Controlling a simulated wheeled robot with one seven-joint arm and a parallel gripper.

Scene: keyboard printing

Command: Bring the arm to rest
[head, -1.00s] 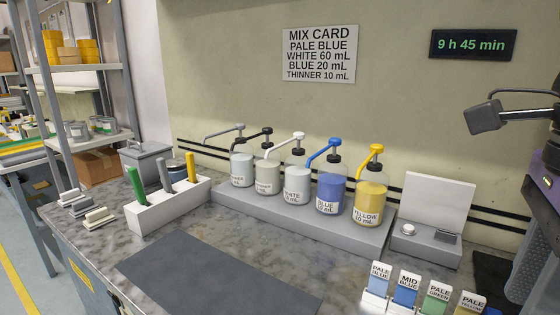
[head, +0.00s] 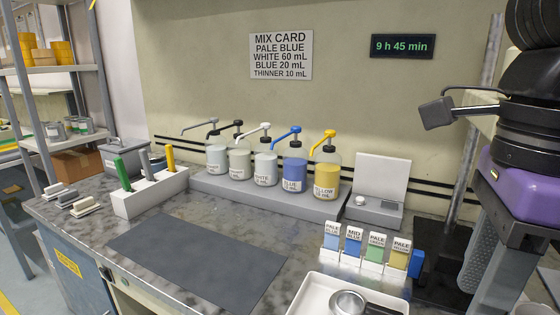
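No gripper fingers show in the head view, so whether my gripper is open or holds anything is hidden. Large black rounded parts stand at the right edge above a purple block; they look like arm links, but I cannot be sure that they are mine. A dark grey box-shaped head (head: 437,112) on a pale bar, with a thin curved cable, juts left in front of them. It hangs clear of the counter (head: 205,210) and touches nothing there that I can see.
Pump bottles stand on a grey plinth (head: 262,201) at the wall. A white holder (head: 150,194) carries coloured sticks. Labelled colour bottles stand front right, behind a white tray (head: 395,305) with a metal cup (head: 348,302). A dark mat (head: 195,262) lies bare at front centre.

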